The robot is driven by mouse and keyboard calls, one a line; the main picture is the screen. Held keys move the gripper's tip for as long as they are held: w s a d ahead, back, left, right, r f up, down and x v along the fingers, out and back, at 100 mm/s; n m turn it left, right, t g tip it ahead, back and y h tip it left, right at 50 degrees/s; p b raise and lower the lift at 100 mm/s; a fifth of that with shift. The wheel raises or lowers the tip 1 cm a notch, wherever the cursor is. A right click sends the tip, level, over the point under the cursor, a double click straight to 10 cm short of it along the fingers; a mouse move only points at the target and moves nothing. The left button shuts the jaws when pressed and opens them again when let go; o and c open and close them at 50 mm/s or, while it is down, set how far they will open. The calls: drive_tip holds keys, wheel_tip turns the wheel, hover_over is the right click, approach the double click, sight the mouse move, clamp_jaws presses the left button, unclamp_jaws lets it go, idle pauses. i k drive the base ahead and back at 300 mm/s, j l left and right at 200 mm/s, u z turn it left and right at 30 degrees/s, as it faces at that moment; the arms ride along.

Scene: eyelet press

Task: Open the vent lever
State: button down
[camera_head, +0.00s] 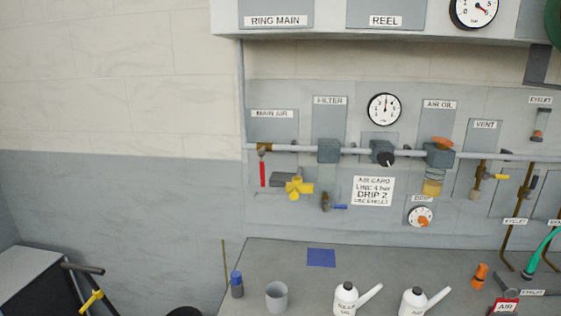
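The vent lever (501,177) is a small yellow handle on the wall panel at the right, below the VENT label (485,125). It points roughly sideways to the right from a brass valve body (479,177) that hangs under the grey air pipe. The view is too small to tell whether the valve is open or shut. My gripper is not in view, and nothing is seen touching the lever.
Other handles on the panel (300,215) are a red lever (263,173), a yellow tap (298,187) and a blue lever (340,207). A grey bench (262,262) below holds a grey cup (277,296), white oil cans (347,299) and an orange bottle (480,274). A green hose (541,251) rises at far right.

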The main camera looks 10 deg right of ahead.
sight(486, 175)
drive_tip(key=z, duration=1.5)
